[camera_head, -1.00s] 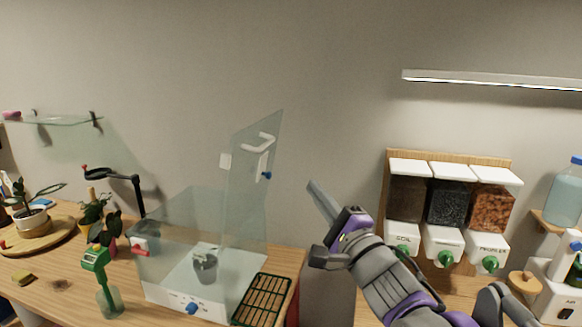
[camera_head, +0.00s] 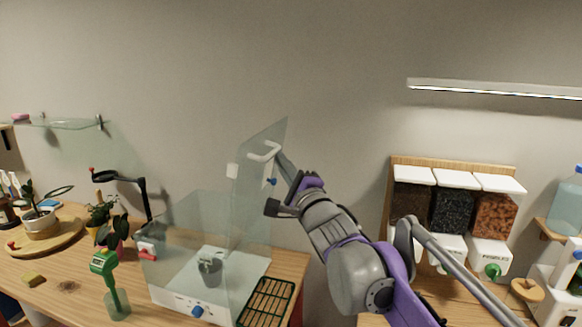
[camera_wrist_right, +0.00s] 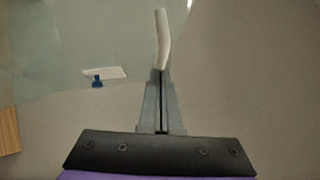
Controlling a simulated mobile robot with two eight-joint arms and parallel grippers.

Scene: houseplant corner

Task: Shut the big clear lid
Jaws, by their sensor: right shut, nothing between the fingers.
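The big clear lid (camera_head: 251,190) stands raised, steeply upright, at the right side of a clear box (camera_head: 185,235) with a white base. A white handle (camera_head: 264,153) sits near the lid's top; the handle also shows in the right wrist view (camera_wrist_right: 162,40). My right gripper (camera_head: 279,158) is at the handle's right end, shut and empty. In the wrist view its closed fingertips (camera_wrist_right: 161,74) meet or nearly meet the handle's lower end; contact is unclear. My left gripper is out of view.
A small grey pot (camera_head: 210,271) stands inside the box. Dispensers (camera_head: 453,208) hang on the right. A black lamp (camera_head: 133,182) stands behind left.

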